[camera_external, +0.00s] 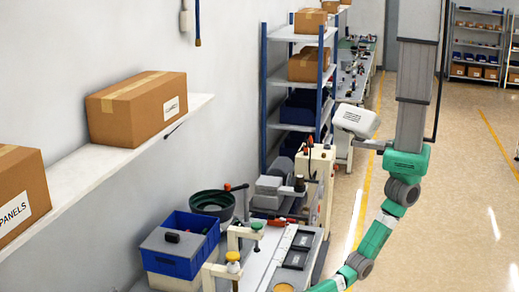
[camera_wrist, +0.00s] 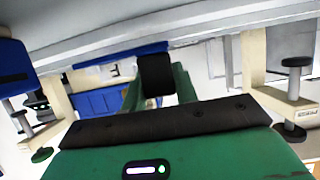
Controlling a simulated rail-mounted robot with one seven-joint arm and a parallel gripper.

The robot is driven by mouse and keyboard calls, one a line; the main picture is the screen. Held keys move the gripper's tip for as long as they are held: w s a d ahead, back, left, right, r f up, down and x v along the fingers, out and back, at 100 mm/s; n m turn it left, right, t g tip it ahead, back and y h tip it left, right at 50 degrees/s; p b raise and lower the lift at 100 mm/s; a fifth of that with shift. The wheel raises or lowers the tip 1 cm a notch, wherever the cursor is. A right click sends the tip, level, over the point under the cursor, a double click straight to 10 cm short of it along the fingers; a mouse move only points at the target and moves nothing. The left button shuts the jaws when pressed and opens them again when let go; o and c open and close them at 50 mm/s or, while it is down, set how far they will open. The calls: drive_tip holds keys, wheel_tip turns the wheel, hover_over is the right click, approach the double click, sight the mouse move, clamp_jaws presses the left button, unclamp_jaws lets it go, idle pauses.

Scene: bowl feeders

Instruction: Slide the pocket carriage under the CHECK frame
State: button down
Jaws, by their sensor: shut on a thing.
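In the external view, two cream frames stand along the grey bench track (camera_external: 259,264): one with a green knob (camera_external: 257,226), a nearer one with a yellow knob (camera_external: 233,257). I cannot read which is CHECK. My gripper is below the external picture's edge. In the wrist view, my gripper (camera_wrist: 155,75) is shut on a dark block between its green fingers, apparently the grip of the pocket carriage. The carriage body cannot be made out. A cream frame post (camera_wrist: 253,60) with a plunger (camera_wrist: 294,80) stands at the right. Another post (camera_wrist: 56,97) stands at the left.
Two dark rectangular plates (camera_external: 294,260) lie on the bench right of the track. Behind are a dark green feeder bowl (camera_external: 212,204) and a blue bin (camera_external: 180,245). A blue-posted shelf (camera_external: 263,95) stands farther back. The aisle floor (camera_external: 435,215) at right is clear.

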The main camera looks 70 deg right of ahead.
drive_tip(key=shift+w+d+r, duration=0.1)
drive_tip(key=shift+d+r, duration=0.05)
drive_tip(key=shift+d, duration=0.3)
drive_tip(key=d+p, duration=0.1)
drive_tip(key=d, duration=0.4)
drive_tip(key=w+d+p, duration=0.1)
drive_tip(key=d+p, duration=0.1)
drive_tip(key=d, duration=0.3)
drive_tip(key=w+d+p, duration=0.1)
drive_tip(key=d, duration=0.5)
drive_tip(key=shift+w+d+p, duration=0.1)
drive_tip(key=shift+p, duration=0.3)
drive_tip(key=c, duration=1.1)
unclamp_jaws()
drive_tip(key=p+v, duration=0.1)
drive_tip(key=v, duration=0.6)
drive_tip(key=shift+s, duration=0.4)
